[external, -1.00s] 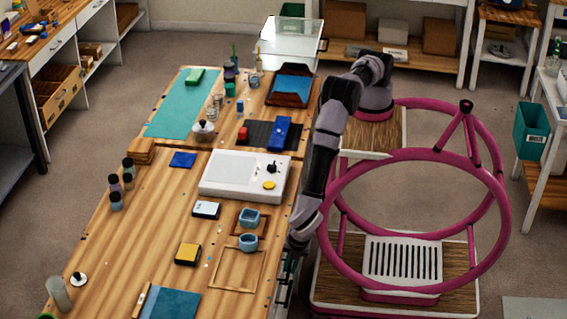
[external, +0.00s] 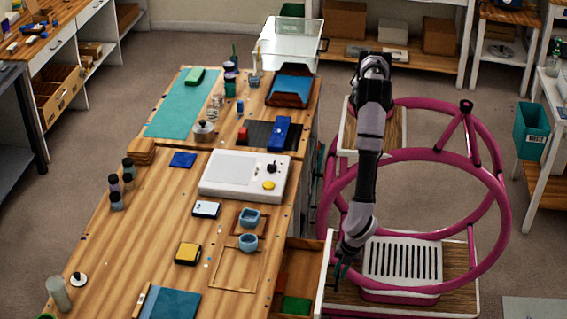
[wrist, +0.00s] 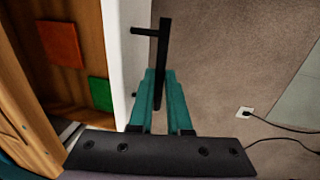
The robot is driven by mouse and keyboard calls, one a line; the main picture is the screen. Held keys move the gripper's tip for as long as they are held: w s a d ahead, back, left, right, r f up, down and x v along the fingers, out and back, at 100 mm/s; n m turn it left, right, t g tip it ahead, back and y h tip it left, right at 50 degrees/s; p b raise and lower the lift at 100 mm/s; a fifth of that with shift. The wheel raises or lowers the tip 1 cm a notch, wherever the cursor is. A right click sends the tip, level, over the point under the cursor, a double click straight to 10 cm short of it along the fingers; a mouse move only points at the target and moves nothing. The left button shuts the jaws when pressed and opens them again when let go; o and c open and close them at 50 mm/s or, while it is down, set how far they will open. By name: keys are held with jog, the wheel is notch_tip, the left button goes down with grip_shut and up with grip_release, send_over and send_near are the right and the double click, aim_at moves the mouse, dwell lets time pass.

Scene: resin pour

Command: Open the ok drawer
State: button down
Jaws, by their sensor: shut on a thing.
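The drawer (external: 322,262) stands pulled out from the right side of the workbench, with its wooden inside showing and a green item (external: 296,305) in it. In the wrist view its white front panel (wrist: 125,60) shows beside the drawer inside. My gripper (wrist: 160,82) is shut on the black bar handle (wrist: 164,45) of that front. In the external view my gripper (external: 343,272) is at the drawer's outer edge. No "ok" label can be read.
Inside the drawer lie a red square (wrist: 60,44) and a green square (wrist: 100,94). The workbench (external: 140,235) holds a white machine (external: 235,176) and two blue cups. A socket with a black cable (wrist: 244,112) lies on the floor at right.

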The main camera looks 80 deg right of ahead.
jog(key=shift+s, duration=2.7)
jog(key=c, duration=1.2)
grip_release()
jog(key=shift+o, duration=0.2)
notch_tip(320, 180, up, 11)
jog(key=s, duration=0.2)
jog(key=shift+f, duration=0.2)
